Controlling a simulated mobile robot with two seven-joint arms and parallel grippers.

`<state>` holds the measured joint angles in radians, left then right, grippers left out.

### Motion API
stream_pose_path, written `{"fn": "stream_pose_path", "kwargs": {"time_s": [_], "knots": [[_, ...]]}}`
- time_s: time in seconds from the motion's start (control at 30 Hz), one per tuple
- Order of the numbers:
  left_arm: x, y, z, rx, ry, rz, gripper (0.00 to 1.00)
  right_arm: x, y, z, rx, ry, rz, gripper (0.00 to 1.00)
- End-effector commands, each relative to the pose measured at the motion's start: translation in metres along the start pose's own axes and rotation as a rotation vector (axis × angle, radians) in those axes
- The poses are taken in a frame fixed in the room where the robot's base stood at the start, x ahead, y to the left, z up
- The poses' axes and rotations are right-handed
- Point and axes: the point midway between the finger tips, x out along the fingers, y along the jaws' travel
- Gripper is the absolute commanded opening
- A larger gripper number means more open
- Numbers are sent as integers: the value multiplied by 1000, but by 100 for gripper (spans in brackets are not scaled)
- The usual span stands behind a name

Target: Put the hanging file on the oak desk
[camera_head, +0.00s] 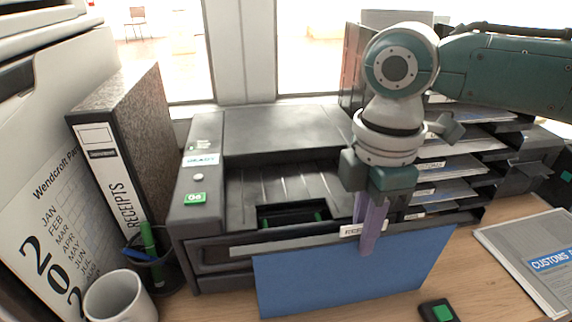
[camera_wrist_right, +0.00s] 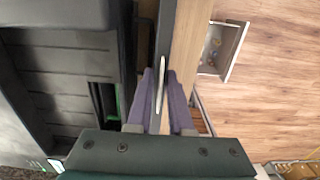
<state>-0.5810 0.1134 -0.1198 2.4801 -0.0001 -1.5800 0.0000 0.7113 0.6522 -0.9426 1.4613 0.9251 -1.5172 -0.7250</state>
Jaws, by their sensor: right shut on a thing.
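The blue hanging file (camera_head: 345,275) hangs upright from my right gripper (camera_head: 369,228), in front of the printer. A white label tab (camera_head: 350,232) sits on its top edge, left of the purple fingers. In the right wrist view the fingers of my right gripper (camera_wrist_right: 164,95) are shut on the file (camera_wrist_right: 163,60), which appears edge-on as a thin dark strip. Behind and below it is the oak desk (camera_head: 484,262). I cannot tell whether its lower edge touches the desk. My left gripper is not in view.
The black printer (camera_head: 290,130) stands behind the file. A receipts binder (camera_head: 130,140), pen holder (camera_head: 150,265) and white mug (camera_head: 120,297) are at left. A paper tray rack (camera_head: 455,165) is behind my right arm. A customs folder (camera_head: 535,255) and small black-green item (camera_head: 438,311) lie at right.

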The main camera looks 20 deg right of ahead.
Motion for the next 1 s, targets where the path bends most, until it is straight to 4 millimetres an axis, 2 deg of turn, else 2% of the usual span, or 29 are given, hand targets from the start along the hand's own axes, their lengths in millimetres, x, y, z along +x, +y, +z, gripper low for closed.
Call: {"fn": "stream_pose_path", "kwargs": {"time_s": [0.23,0.27,0.5,0.77,0.87,1.0], "knots": [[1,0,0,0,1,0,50,3,0,0,1,0,0,0],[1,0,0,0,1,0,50,3,0,0,0,0,0,22],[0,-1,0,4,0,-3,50,2,0,0,0,0,0,49],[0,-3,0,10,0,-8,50,1,0,0,1,0,1,49],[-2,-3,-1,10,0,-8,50,-8,1,0,1,2,3,49],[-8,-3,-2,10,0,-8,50,-35,2,0,-1,2,5,49]]}}
